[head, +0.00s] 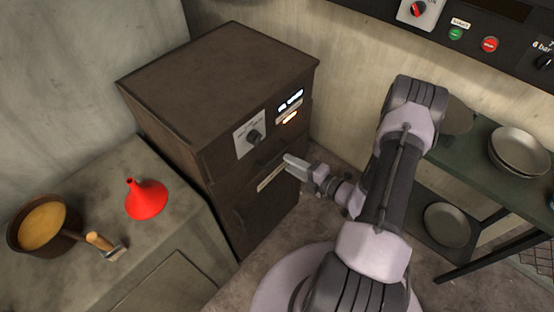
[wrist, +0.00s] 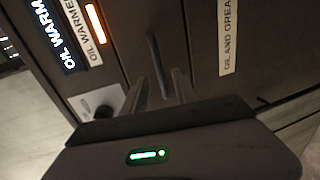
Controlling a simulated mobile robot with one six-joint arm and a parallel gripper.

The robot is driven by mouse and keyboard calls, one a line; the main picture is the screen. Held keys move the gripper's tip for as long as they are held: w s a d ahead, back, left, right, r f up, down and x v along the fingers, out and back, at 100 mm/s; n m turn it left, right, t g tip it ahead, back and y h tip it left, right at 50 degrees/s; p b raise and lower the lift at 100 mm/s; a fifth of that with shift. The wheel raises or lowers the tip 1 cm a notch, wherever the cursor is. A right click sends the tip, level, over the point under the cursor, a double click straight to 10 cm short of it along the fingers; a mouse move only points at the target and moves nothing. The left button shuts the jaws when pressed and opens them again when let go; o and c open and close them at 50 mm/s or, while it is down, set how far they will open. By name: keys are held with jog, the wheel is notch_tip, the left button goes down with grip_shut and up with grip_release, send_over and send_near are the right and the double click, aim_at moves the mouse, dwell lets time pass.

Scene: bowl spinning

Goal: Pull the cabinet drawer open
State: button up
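The dark brown cabinet (head: 225,75) stands against the wall left of centre in the head view. Its drawer front, with a pale label (head: 272,178), appears flush with the cabinet. The wrist view shows this label reading "OIL AND GREA..." (wrist: 227,35). A dark bar handle (wrist: 157,62) shows in the wrist view, left of the label. My gripper (head: 290,163) is at the drawer front. In the wrist view my gripper (wrist: 159,92) has its two fingers apart, one on each side of the handle's near end. Contact with the handle cannot be told.
A dial (head: 254,136) and lit signs (head: 289,105) are on the cabinet above the drawer. A counter at left holds a red funnel (head: 146,199) and a pan (head: 40,226). A green shelf with plates (head: 519,149) stands at right.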

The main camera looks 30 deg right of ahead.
aim_at(278, 155)
jog(key=b+x, duration=0.1)
jog(key=x, duration=0.5)
jog(key=shift+w+a, duration=0.1)
jog(key=shift+w, duration=0.1)
grip_shut()
dwell(1.1)
